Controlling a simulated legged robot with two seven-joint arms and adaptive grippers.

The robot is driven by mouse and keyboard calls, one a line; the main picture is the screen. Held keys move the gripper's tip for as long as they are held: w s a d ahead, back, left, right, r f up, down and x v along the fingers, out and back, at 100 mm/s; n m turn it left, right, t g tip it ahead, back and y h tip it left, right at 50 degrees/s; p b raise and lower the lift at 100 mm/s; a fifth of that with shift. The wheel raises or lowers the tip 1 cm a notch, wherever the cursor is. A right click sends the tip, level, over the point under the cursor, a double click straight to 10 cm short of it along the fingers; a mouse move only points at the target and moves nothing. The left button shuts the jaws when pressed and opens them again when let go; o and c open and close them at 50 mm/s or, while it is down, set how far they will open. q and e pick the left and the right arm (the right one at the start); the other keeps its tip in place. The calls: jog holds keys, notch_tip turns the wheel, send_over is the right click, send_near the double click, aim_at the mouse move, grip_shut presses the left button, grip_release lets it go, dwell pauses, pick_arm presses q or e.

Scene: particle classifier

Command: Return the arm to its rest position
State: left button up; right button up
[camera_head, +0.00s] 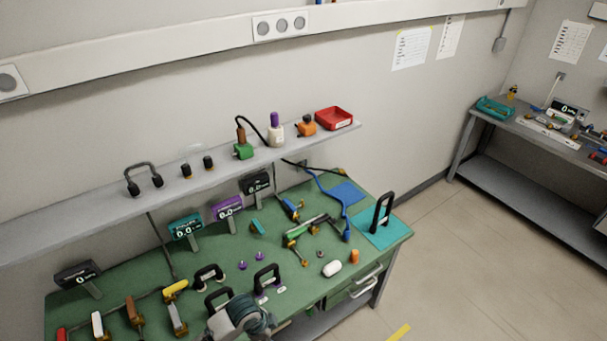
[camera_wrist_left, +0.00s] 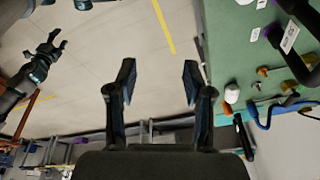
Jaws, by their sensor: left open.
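My left gripper (camera_wrist_left: 159,68) shows in the left wrist view with its two dark fingers spread apart and nothing between them. Behind the fingers are bare floor and the edge of the green table. In the head view, a grey and teal part of my own arm (camera_head: 240,317) shows at the bottom edge, over the front of the green workbench (camera_head: 120,262); its fingers cannot be made out there. My right gripper (camera_wrist_left: 58,40) shows at the upper left of the wrist view, away from the bench, its jaws apart and empty.
The bench holds several tools, black handles, displays, a white rounded object (camera_head: 332,268) and a black handle on a teal mat (camera_head: 384,236). A wall shelf (camera_head: 80,213) runs above it, with a red tray (camera_head: 334,118). Open floor (camera_head: 440,262) lies to the right, before a second table (camera_head: 530,190).

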pick_arm(q)
jog(key=s+a+f+n+t+y, duration=0.1)
jog(key=s+a+f+n, duration=0.1)
jog(key=s+a+n, duration=0.5)
jog(key=s+a+f+n+t+y, duration=0.1)
jog(key=s+a+n, duration=0.3)
jog(key=s+n, duration=0.45)
notch_tip(320, 180, down, 29)
jog(key=s+m+g+b, duration=0.1)
jog(key=s+m+b, duration=0.1)
jog(key=s+b, duration=0.1)
jog(key=s+a+f+g+b, duration=0.1)
jog(key=s+a+f+b, duration=0.2)
jog(key=s+f, duration=1.4)
notch_tip(320, 180, down, 3)
jog(key=shift+s+a+r+y, duration=0.1)
jog(key=shift+s+a+y, duration=0.15)
jog(key=shift+s+y, duration=0.1)
pick_arm(e)
notch_tip(320, 180, down, 6)
jog(key=shift+s+f, duration=0.15)
jog(key=shift+s, duration=0.25)
